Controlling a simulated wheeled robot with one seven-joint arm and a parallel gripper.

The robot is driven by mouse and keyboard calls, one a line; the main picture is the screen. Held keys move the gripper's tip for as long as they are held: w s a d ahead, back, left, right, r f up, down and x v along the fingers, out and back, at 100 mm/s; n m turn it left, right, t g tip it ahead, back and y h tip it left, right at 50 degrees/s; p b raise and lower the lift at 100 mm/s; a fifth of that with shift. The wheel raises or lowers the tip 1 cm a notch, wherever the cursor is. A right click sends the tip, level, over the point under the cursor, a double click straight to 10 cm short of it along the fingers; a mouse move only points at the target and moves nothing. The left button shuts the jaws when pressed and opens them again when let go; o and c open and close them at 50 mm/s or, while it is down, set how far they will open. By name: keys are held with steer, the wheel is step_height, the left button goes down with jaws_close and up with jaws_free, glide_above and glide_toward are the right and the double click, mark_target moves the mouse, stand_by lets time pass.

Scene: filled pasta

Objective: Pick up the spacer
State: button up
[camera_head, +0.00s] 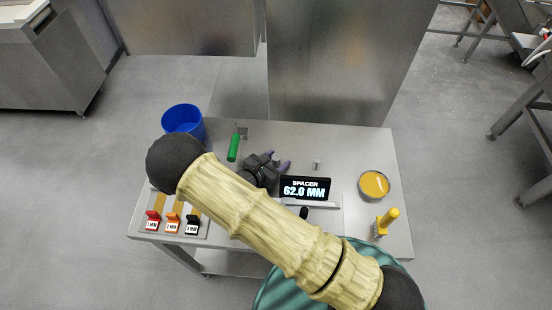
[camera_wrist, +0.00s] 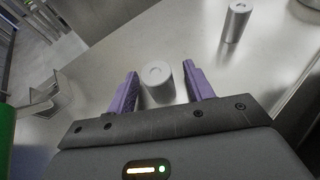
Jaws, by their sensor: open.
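A short grey metal cylinder (camera_wrist: 157,82), with a small hole in its top, stands upright between the two purple fingers of my gripper (camera_wrist: 160,88) in the wrist view. The fingers are open on either side of it, with a visible gap at the right. A second grey cylinder (camera_wrist: 236,22) stands farther off; it seems to be the small one (camera_head: 317,163) in the head view. No label marks which cylinder is the spacer. In the head view my gripper (camera_head: 281,165) is low over the middle of the table, and my arm hides part of the front.
A display (camera_head: 305,189) reads "SPACER 62.0 MM".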

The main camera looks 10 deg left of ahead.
mark_target(276, 157)
steer(key=shift+c, duration=0.2)
steer(key=c, duration=1)
steer(key=shift+c, duration=0.3)
step_height(276, 157, up, 10)
steer(key=shift+r+b, duration=0.1)
steer(key=shift+b, duration=0.75)
